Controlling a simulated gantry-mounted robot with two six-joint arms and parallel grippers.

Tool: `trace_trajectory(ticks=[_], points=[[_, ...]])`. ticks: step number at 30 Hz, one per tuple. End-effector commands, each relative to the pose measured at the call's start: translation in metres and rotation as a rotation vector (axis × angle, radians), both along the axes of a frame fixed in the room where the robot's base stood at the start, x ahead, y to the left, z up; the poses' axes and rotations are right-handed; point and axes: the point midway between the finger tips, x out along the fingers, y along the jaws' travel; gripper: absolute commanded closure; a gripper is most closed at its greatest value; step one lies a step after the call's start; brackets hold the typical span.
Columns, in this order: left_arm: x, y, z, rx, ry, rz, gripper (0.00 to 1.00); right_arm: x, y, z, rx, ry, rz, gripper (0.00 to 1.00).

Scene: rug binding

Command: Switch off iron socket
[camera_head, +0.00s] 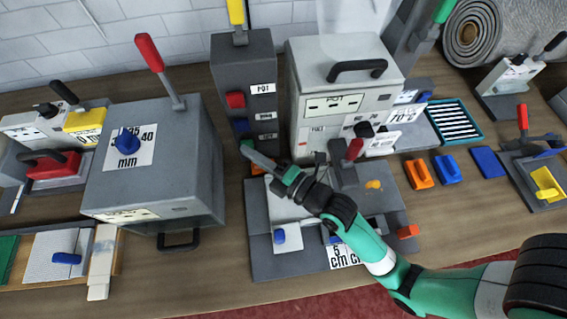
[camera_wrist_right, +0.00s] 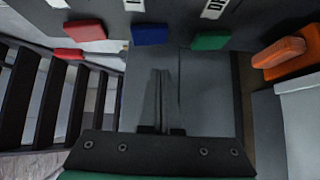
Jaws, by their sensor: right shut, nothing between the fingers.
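A dark grey upright box (camera_head: 243,75) stands left of centre, with a white label at its top and red (camera_head: 236,100), blue (camera_head: 241,125) and green switches, each with a small label. I cannot read which label names the iron socket. My right gripper (camera_head: 247,150) is shut and empty, its fingertips close to the green switch and partly covering it. The right wrist view shows the shut fingers (camera_wrist_right: 164,100) pointing at the panel, below and between the blue switch (camera_wrist_right: 150,34) and the green switch (camera_wrist_right: 210,40). Contact cannot be told. My left gripper is not in view.
A light grey machine (camera_head: 345,85) with a black handle stands right of the box. A large grey box (camera_head: 150,190) with a red lever stands left. An orange block (camera_wrist_right: 280,55) is right of the fingers. Bare wood (camera_head: 190,275) lies at the front.

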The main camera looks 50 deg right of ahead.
Motion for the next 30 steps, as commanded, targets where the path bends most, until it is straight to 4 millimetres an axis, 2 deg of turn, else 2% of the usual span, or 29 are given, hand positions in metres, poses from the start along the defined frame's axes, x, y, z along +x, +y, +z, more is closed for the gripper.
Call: trace_trajectory(ticks=[1,6,12,17,30], points=[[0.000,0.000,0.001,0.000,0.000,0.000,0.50,-0.014,-0.001,-0.003,0.001,0.004,-0.001,1.00],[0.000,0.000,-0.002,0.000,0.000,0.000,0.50,-0.056,-0.003,-0.009,0.002,0.004,-0.001,1.00],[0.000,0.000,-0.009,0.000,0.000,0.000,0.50,-0.088,-0.005,-0.014,0.001,0.002,0.000,1.00],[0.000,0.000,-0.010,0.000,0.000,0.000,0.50,-0.098,-0.005,-0.013,0.001,0.000,0.000,1.00],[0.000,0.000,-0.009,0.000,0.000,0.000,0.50,-0.098,-0.005,-0.012,0.001,0.000,0.001,1.00]])
